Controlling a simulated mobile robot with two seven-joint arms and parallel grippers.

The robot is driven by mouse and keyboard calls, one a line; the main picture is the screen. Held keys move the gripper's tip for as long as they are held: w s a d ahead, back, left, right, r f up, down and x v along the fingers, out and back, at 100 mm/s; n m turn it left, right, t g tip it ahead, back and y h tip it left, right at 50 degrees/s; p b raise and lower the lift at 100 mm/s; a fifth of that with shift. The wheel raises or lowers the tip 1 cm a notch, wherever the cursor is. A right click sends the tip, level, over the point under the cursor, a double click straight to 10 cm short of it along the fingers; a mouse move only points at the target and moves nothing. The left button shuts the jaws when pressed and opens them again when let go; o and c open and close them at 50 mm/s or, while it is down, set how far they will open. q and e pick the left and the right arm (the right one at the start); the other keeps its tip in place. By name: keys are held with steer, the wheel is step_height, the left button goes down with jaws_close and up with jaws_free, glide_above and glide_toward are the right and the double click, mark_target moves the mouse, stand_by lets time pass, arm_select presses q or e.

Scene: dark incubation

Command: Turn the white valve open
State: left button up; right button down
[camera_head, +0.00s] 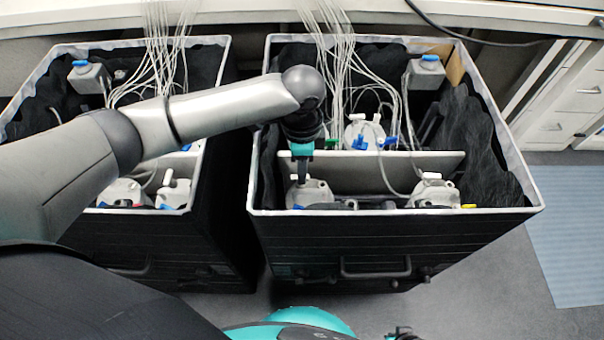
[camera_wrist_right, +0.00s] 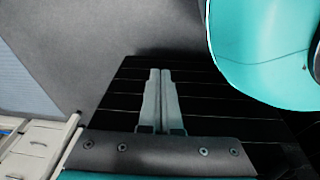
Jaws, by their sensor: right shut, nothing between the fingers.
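My left gripper (camera_head: 303,180) reaches down into the front left corner of the right black box, at the top of a whitish vessel (camera_head: 311,191). The fingers look narrow and partly cover the vessel's top, so their opening and any contact are unclear. A small white handle (camera_head: 294,178) shows just left of the fingers. Another white valve (camera_head: 432,177) sits on the vessel at the box's front right. A further white valve (camera_head: 168,177) is in the left box. My right gripper (camera_wrist_right: 160,75) is shut and empty in the right wrist view, over a dark ribbed surface.
The right box (camera_head: 400,211) has a pale rim and a light divider (camera_head: 400,172) behind the front vessels. White tubes (camera_head: 335,45) hang into both boxes. A vessel with blue parts (camera_head: 362,133) stands behind the divider. Grey floor and a blue mat (camera_head: 575,230) lie right.

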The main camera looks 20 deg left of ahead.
arm_select(q)
steer(key=shift+f+b, duration=0.4)
steer(key=shift+f, duration=0.65)
jaws_close()
